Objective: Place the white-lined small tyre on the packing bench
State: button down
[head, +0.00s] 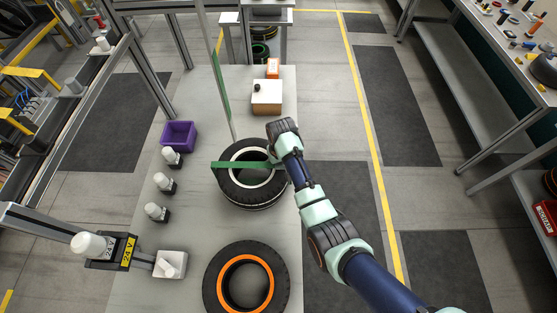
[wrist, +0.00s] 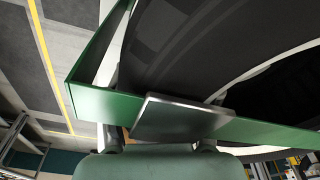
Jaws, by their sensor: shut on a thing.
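The white-lined small tyre (head: 232,184) is at the middle of a long grey bench (head: 188,215) in the head view. It lies flat, and a second pale line shows low on its side. My gripper (head: 243,164) is a green clamp whose crossbar lies across the tyre's top. It is shut on the tyre. In the wrist view the crossbar (wrist: 110,104) and one green arm run beside the dark tyre (wrist: 190,45). The other arm is hidden. I cannot tell whether the tyre touches the bench or another tyre beneath.
An orange-lined tyre (head: 217,277) lies nearer on the bench. A purple bin (head: 179,135) and several white-topped fixtures (head: 164,182) stand along the left. The aisle right of the bench is clear floor.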

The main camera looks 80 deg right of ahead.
jog(key=shift+f, duration=1.3)
jog(key=shift+f, duration=0.15)
jog(key=shift+c, duration=1.2)
grip_release()
jog(key=r, duration=0.4)
jog(key=a+r+p, duration=0.1)
jog(key=r, duration=0.7)
jog(key=shift+s+a+p, duration=0.15)
jog(key=shift+s+p, duration=0.15)
jog(key=shift+s, duration=0.1)
